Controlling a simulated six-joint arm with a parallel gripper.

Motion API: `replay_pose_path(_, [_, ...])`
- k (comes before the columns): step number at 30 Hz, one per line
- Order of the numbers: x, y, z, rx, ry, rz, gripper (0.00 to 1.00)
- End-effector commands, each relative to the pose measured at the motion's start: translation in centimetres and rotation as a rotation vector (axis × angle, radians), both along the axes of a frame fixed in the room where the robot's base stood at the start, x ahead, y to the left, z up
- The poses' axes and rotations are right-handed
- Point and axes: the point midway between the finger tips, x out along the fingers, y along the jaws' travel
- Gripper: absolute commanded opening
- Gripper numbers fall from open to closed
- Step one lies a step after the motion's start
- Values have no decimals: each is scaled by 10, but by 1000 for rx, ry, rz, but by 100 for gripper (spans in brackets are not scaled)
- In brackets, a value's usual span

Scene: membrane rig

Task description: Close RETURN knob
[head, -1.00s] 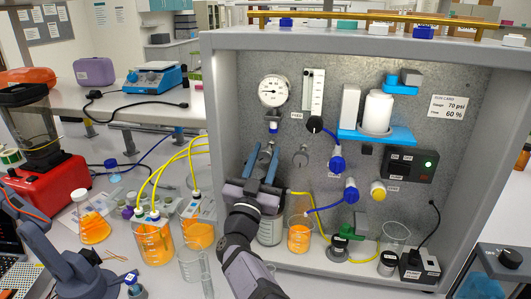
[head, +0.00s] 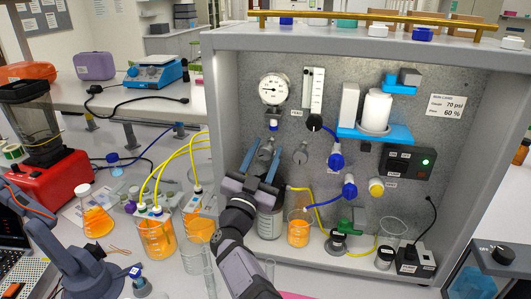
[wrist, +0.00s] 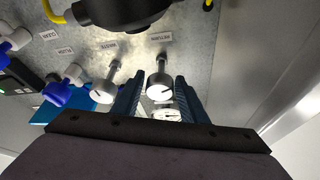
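The RETURN knob (wrist: 160,88) is a light grey round knob on a stem, below the RETURN label (wrist: 160,37) in the wrist view. It shows between my two fingers, with a gap visible at each side. My gripper (wrist: 158,92) is open. In the head view my gripper (head: 262,150) is in front of the panel's left part, below the pressure gauge (head: 274,89). Whether the fingertips reach past the knob's face is hard to tell.
The WASTE knob (wrist: 106,84) sits close beside my finger; it also shows in the head view (head: 300,153). Blue valves (head: 336,160) are farther right. The cabinet's left wall (head: 223,120) is close.

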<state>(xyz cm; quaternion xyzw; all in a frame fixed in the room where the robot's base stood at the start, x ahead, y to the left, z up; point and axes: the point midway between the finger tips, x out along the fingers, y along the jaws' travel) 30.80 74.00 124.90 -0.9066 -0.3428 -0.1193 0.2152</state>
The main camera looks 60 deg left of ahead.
Motion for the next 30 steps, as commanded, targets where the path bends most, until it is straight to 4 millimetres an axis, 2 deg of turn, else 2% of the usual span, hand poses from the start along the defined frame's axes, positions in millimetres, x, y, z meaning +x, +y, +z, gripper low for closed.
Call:
replay_pose_path(17, [-3,-2,-3,-1,-1,-1,50])
replay_pose_path(30, [-23,-17,-14,-1,0,1,50])
